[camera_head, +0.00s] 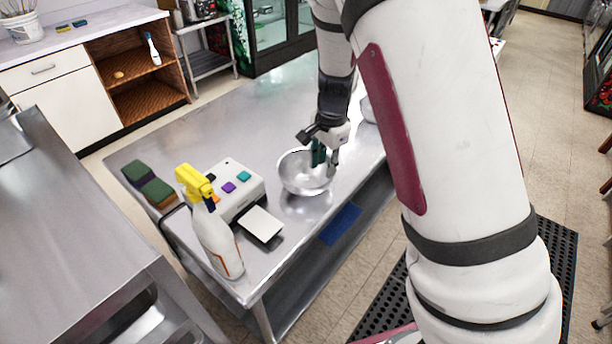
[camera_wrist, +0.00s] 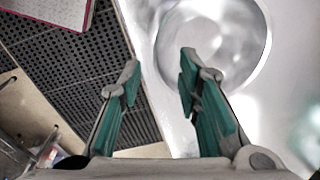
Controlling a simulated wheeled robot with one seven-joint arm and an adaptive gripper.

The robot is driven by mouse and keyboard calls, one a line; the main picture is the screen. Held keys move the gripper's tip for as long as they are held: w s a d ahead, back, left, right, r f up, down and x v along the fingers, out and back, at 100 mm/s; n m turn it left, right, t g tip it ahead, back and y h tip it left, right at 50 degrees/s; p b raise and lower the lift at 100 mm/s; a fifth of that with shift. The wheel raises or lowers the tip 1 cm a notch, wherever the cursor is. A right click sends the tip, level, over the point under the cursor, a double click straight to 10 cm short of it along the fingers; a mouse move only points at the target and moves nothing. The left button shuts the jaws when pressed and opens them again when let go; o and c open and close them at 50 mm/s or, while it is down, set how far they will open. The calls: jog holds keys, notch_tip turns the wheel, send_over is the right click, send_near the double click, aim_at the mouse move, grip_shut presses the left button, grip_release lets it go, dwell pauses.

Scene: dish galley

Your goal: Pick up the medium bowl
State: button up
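A shiny metal bowl (camera_head: 297,178) stands upright on the steel table, near its front edge. Its inside looks empty. My gripper (camera_head: 325,163) points down at the right side of the bowl, overlapping its rim in the head view. In the wrist view, my gripper (camera_wrist: 160,68) is open, with green pads on both fingers. The right finger overlaps the bowl (camera_wrist: 232,35), and the left finger shows outside it, over the dark floor mat. The bowl's left rim shows between the fingers. I cannot tell whether a finger touches it.
The steel table (camera_head: 270,110) is clear behind the bowl. A white box with coloured buttons (camera_head: 232,185), a spray bottle (camera_head: 215,235) and sponges (camera_head: 150,182) stand to the left. A pale rounded thing (camera_head: 368,109) is partly hidden behind my arm. A perforated mat (camera_head: 385,312) lies on the floor.

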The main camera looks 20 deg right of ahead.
jog(key=shift+w+f+p, duration=0.15)
jog(key=shift+f+p, duration=0.05)
jog(key=shift+f, duration=1.85)
jog(key=shift+w+f+p, duration=0.15)
jog(key=shift+f+p, duration=0.05)
jog(key=shift+f, duration=1.85)
grip_shut()
